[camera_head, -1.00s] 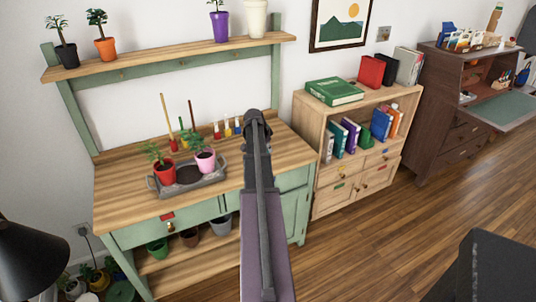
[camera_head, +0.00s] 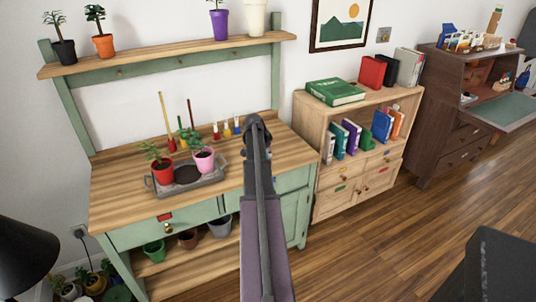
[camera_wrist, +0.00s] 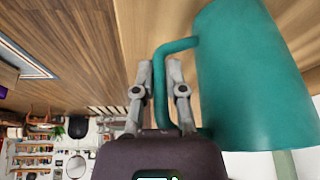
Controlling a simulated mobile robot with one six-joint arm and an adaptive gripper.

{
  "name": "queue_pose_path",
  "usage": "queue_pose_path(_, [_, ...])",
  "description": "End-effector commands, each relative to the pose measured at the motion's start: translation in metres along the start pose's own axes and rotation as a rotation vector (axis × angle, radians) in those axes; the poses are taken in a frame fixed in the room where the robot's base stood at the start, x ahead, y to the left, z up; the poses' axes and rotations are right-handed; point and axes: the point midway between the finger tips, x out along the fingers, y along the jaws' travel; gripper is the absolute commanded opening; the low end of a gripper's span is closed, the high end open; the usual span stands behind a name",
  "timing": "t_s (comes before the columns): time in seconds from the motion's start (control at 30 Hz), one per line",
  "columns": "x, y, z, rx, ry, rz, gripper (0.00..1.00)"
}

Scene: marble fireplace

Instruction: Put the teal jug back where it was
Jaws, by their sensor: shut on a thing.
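The teal jug (camera_wrist: 255,85) fills the right of the wrist view, large and close, with its handle on the left side. My gripper (camera_wrist: 160,76) has a finger on each side of that handle and is shut on it. The jug's body is just right of the fingers and is cut off by the picture edge. In the head view my arm stands in front of the workbench; the jug and my gripper cannot be made out there.
The green workbench top (camera_head: 125,200) bears a grey tray (camera_head: 205,187) with potted plants. A shelf (camera_head: 160,58) above holds more pots. A wooden bookcase (camera_head: 310,150) stands right of the bench. A dark lamp (camera_head: 25,250) is at lower left. The bench's front left is clear.

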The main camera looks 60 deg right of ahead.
Motion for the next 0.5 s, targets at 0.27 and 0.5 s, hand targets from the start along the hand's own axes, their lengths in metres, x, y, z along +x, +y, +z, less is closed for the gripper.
queue_pose_path(0.27, [0.0022,0.0001,0.0009,0.000,0.000,0.000,0.50])
queue_pose_path(0.5, [0.0022,0.0001,0.0009,0.000,0.000,0.000,0.50])
